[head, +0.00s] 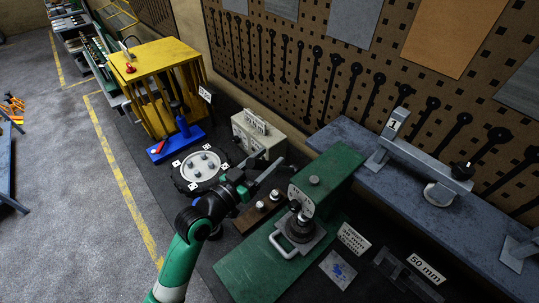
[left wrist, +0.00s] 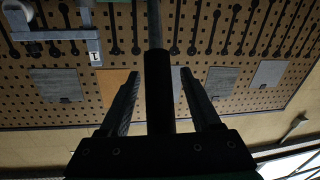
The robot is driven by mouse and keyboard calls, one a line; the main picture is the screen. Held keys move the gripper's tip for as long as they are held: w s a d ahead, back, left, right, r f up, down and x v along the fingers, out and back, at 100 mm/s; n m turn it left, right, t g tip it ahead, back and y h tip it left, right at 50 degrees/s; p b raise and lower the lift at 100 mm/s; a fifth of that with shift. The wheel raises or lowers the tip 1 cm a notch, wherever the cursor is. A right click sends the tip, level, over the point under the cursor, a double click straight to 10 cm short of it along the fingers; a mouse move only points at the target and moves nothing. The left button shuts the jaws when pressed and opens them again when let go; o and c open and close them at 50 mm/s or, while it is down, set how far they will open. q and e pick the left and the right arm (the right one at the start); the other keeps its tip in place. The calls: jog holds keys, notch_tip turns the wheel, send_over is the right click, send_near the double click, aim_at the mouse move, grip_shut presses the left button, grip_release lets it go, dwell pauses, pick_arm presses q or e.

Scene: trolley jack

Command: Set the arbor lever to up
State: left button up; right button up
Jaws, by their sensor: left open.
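The green arbor press (head: 330,172) stands on a green base right of the middle in the head view. My left gripper (head: 268,174) is at its left side, open. In the left wrist view, a rod with a thick black grip (left wrist: 158,85), which looks like the arbor lever, lies between the two open fingers (left wrist: 160,95). My right gripper is not in view.
A round plate with studs (head: 201,167) and a beige box (head: 258,136) are close to my arm. A grey shelf (head: 420,205) with a clamp arm (head: 425,150) is at right.

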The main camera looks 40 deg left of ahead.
pick_arm(q)
jog(key=shift+w, duration=0.65)
grip_shut()
dwell(0.9)
